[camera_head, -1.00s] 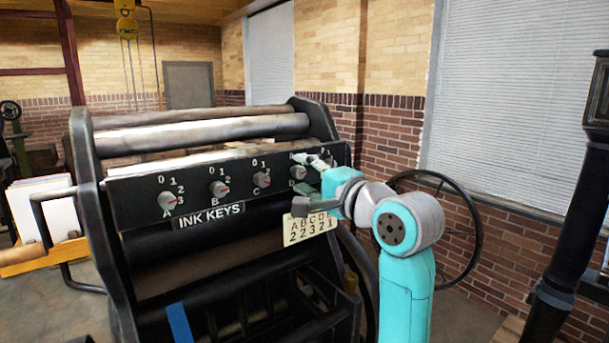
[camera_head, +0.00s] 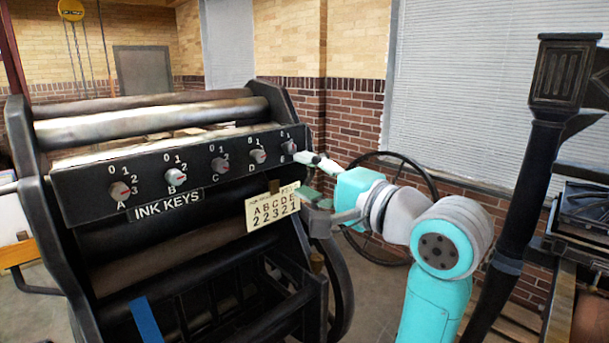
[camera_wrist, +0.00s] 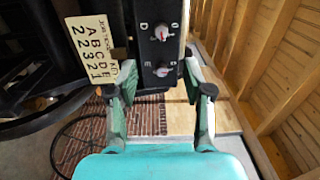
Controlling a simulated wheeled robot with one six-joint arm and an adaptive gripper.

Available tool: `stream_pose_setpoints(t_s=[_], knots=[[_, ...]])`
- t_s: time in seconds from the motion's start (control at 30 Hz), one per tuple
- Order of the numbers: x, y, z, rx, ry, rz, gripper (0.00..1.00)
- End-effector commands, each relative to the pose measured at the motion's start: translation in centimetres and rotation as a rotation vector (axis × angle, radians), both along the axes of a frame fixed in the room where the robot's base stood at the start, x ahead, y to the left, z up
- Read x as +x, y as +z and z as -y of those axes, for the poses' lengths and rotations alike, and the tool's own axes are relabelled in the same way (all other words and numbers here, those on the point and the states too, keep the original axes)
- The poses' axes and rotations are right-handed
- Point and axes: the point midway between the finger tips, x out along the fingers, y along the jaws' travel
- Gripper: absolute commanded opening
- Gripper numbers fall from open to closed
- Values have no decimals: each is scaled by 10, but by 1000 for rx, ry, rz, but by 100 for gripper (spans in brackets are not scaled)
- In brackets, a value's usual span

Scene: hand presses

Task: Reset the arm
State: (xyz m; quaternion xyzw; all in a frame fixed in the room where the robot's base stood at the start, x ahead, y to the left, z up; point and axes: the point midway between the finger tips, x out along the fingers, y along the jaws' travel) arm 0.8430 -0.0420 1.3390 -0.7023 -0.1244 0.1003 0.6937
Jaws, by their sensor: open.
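My gripper (camera_head: 309,176) is open and empty at the right end of the black ink key panel (camera_head: 146,204), reaching in from the right. In the wrist view its two fingers (camera_wrist: 163,92) stand apart, one to each side of the panel's end. Knob E (camera_wrist: 162,70) shows between the fingertips, with knob D (camera_wrist: 161,32) beyond it. I cannot tell from this angle whether a finger touches the panel. In the head view all the knobs are visible, from knob A (camera_head: 120,190) to knob E (camera_head: 289,147).
A card (camera_head: 272,209) reading ABCDE 22321 hangs under the panel, close to my gripper. A large handwheel (camera_head: 388,250) stands behind my arm. A dark post and machine (camera_head: 540,130) stand at the right. Brick wall and blinds are behind.

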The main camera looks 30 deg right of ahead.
Motion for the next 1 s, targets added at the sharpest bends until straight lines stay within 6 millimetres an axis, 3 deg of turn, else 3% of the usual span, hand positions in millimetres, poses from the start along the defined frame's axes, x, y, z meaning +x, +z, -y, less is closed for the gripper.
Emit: stream_pose_setpoints(t_s=[0.33,0.47,0.77,1.0], knots=[[1,-1,0,0,-1,0,51],[4,-16,0,-4,-8,-2,51],[11,-107,-2,-65,-66,7,51],[0,-185,-4,-157,-129,6,51]])
